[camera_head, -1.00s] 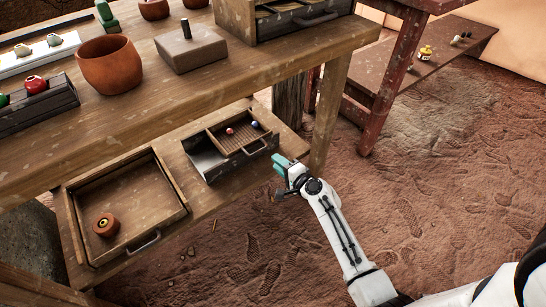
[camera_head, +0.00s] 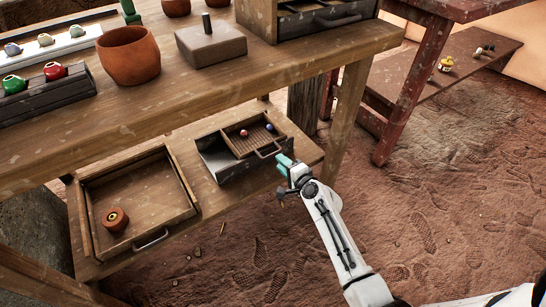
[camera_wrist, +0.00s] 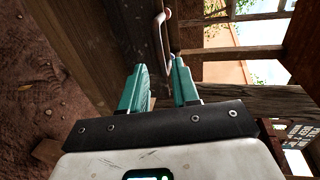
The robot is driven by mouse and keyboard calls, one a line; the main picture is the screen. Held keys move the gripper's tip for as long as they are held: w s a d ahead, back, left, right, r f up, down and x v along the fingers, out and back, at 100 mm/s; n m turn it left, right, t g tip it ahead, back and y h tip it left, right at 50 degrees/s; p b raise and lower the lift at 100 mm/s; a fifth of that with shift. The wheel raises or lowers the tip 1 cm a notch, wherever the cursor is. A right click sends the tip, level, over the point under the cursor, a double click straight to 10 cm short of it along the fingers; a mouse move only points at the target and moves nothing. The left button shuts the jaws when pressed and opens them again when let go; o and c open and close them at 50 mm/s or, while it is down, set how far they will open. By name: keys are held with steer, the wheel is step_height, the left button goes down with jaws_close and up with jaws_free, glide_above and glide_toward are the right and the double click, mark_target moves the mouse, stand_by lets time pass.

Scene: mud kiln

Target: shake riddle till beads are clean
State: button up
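The riddle (camera_head: 231,144), a small wooden tray with a slatted bottom and a wire handle (camera_head: 268,151), rests on a grey metal bin (camera_head: 225,171) on the lower shelf. A red bead (camera_head: 244,133) and a blue bead (camera_head: 269,127) lie in it; they are too small to judge for dirt. My gripper (camera_head: 284,162), with teal fingers, is just right of the handle, apparently not around it. In the wrist view my gripper (camera_wrist: 160,88) is open and empty, with the handle (camera_wrist: 160,38) beyond the fingertips.
A wooden drawer-like tray (camera_head: 186,216) holding a round brown pot (camera_head: 115,219) sits left of the bin. The upper bench (camera_head: 180,93) overhangs the shelf. A bench leg (camera_head: 345,115) stands right of the riddle. The dirt floor in front is mostly open.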

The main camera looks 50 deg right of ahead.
mark_target(272, 154)
steer(key=b+x, duration=0.1)
steer(key=x, duration=0.5)
steer(key=shift+w+d+f+b, duration=0.1)
steer(key=shift+w+d+b, duration=0.05)
steer(key=shift+w+b, duration=0.25)
steer(key=shift+c, duration=0.3)
jaws_close()
